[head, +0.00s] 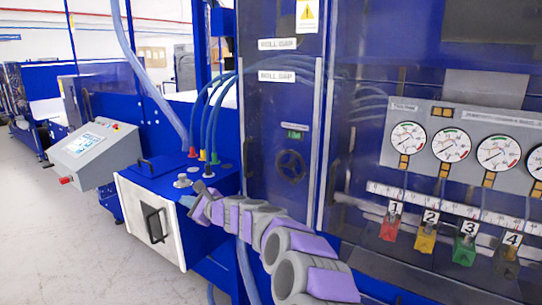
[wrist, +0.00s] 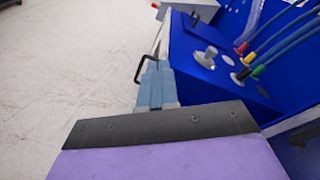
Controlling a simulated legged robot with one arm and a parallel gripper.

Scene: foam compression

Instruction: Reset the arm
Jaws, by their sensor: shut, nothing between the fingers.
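My arm (head: 262,222), grey and purple, reaches from the bottom right of the head view toward the middle left. Its far end, my gripper (head: 187,201), is by the front edge of the blue cabinet top. In the wrist view my gripper (wrist: 155,68) shows as blue-grey fingers, shut with nothing between them. The fingers point toward the cabinet's front edge and its dark handle (wrist: 144,68). I cannot tell whether they touch the cabinet.
The blue cabinet (head: 160,180) has a white door (head: 150,225), a metal knob (wrist: 207,57) and coloured hose fittings. A control panel (head: 95,150) stands left. Gauges (head: 450,144) and numbered valves (head: 427,240) are right. The floor (head: 60,240) at left is clear.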

